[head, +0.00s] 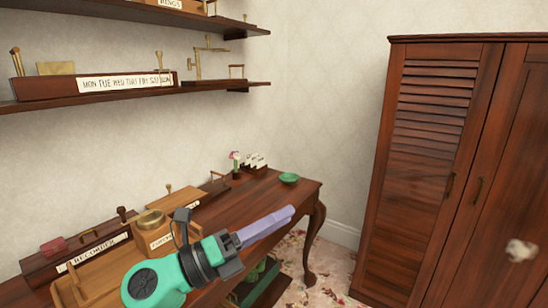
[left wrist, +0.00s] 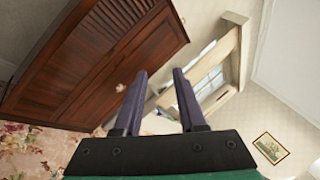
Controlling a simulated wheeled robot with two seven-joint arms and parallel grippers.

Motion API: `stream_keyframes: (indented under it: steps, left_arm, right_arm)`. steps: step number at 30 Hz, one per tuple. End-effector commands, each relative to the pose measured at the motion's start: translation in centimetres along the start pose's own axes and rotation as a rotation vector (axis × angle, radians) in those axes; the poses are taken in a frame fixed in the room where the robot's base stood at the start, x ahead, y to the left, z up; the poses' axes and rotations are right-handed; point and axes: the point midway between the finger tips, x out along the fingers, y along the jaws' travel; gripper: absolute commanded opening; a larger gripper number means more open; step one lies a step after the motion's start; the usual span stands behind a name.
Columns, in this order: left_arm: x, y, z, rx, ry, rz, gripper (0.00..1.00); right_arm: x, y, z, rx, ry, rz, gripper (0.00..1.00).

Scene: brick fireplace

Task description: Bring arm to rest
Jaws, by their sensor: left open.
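My left arm comes in from the lower left in the head view, green and black. Its gripper (head: 267,225) has pale purple fingers pointing right, in front of and above the wooden table (head: 300,187). In the left wrist view the two purple fingers of the left gripper (left wrist: 160,100) stand apart with nothing between them. The gripper is open and empty, and I see it touching nothing. My right gripper is in neither view.
A brown wardrobe (head: 430,165) with louvred doors stands at the right. Labelled wooden boxes (head: 95,250) and a green bowl (head: 289,178) are on the table. Wall shelves (head: 130,96) hang at upper left. Floral floor shows between table and wardrobe. The wrist view shows a window (left wrist: 210,75).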

Motion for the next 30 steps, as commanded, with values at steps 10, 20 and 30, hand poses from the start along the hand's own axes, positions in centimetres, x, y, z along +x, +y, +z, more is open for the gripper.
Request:
stream_keyframes:
  steps: [10,20,30]
  left_arm:
    - [-20.1,17.2,5.5,-1.206,-1.250,0.243,0.40]
    - [-32.2,23.6,-10.5,-1.746,-1.727,0.750,0.40]
    - [-36.9,25.2,-21.4,-1.957,-1.888,1.110,0.40]
  right_arm:
    - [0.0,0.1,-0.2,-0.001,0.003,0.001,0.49]
    - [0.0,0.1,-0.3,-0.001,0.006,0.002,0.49]
    - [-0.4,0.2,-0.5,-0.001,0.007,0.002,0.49]
